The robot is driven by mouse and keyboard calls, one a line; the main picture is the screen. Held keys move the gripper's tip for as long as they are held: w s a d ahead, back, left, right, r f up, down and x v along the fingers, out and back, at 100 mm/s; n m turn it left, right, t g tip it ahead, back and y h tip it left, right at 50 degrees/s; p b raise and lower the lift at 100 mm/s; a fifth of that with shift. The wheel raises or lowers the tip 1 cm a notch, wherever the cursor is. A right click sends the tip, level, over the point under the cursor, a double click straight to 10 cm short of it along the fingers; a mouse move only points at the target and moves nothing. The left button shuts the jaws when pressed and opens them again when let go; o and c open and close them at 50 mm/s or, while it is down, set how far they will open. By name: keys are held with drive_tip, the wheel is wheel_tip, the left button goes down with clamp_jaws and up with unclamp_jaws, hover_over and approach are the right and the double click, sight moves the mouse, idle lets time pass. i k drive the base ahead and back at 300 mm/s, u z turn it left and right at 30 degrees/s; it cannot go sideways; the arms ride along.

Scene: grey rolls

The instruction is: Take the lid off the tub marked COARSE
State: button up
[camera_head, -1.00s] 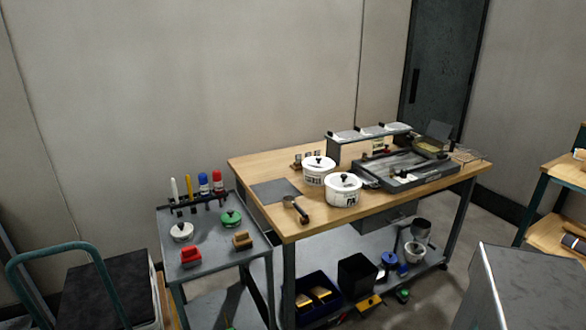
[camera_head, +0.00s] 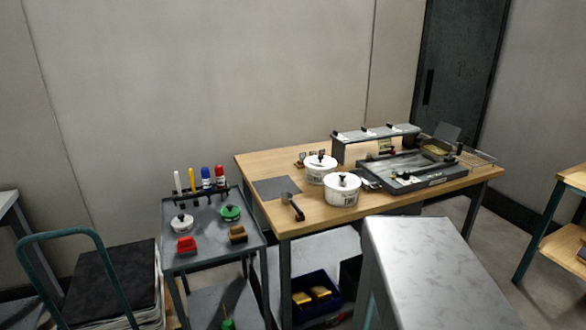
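Two white lidded tubs stand on the wooden table. The rear tub (camera_head: 320,169) and the front tub (camera_head: 342,189) each have a white lid with a dark knob, and both lids are on. Dark print shows on their sides, but it is too small to read, so I cannot tell which is marked COARSE. My gripper is not in view.
A scoop (camera_head: 292,204) and a grey mat (camera_head: 277,188) lie left of the tubs on the wooden table (camera_head: 320,217). A dark tray (camera_head: 412,172) sits to their right. A grey cart (camera_head: 213,222) stands at left. A grey metal block (camera_head: 425,262) stands close in front, at right.

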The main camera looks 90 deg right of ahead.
sight(320, 162)
drive_tip(key=u, duration=0.8)
drive_tip(key=k, duration=2.85)
drive_tip(key=z, duration=0.1)
